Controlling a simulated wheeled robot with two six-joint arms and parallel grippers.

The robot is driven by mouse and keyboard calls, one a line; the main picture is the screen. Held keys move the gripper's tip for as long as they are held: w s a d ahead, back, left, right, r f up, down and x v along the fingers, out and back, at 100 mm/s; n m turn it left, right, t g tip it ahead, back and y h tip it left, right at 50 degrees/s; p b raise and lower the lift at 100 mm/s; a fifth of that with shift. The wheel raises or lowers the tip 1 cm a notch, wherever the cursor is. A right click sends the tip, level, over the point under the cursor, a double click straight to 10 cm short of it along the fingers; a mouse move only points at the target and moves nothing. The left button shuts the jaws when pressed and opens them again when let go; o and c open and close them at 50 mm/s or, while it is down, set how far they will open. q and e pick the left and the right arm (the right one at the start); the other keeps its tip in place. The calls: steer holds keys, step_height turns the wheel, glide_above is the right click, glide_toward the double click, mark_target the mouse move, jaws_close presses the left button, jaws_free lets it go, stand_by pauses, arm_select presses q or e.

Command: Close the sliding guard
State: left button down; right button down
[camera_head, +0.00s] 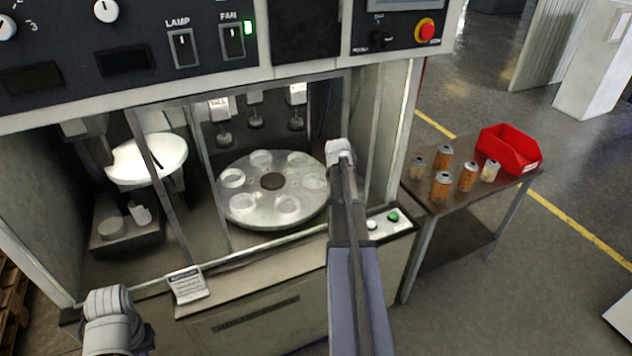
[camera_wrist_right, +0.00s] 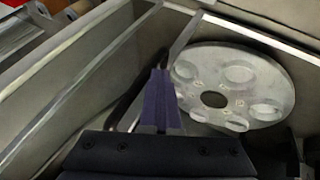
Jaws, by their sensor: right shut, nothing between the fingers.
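The sliding guard appears to be a clear panel in slim metal framing across the machine front; its left upright (camera_head: 163,190) shows in the head view. I cannot tell how far it stands open. Behind the framing is a round metal turntable (camera_head: 272,212) with several clear cups; it also shows in the wrist view (camera_wrist_right: 213,100). My right gripper (camera_wrist_right: 160,82) is shut and empty, beside a slanting metal upright (camera_wrist_right: 185,35) left of the turntable; contact is unclear. In the head view my right arm hides the gripper and part of the opening's right side. My left gripper is not in view.
A control panel (camera_head: 155,40) overhangs the opening. A green button (camera_head: 393,216) sits at the front right ledge. A small sign (camera_head: 187,284) stands on the front ledge. At right, a side table (camera_head: 420,200) holds several cartridges (camera_head: 442,186) and a red bin (camera_head: 508,150).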

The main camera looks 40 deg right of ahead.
steer(key=s+d, duration=0.4)
steer(key=d, duration=0.9)
steer(key=shift+d, duration=0.15)
steer(key=s+a+r+p, duration=0.2)
steer(key=a+r+p, duration=0.6)
steer(key=a, duration=0.1)
steer(key=shift+s+a, duration=0.35)
steer(key=shift+a, duration=0.05)
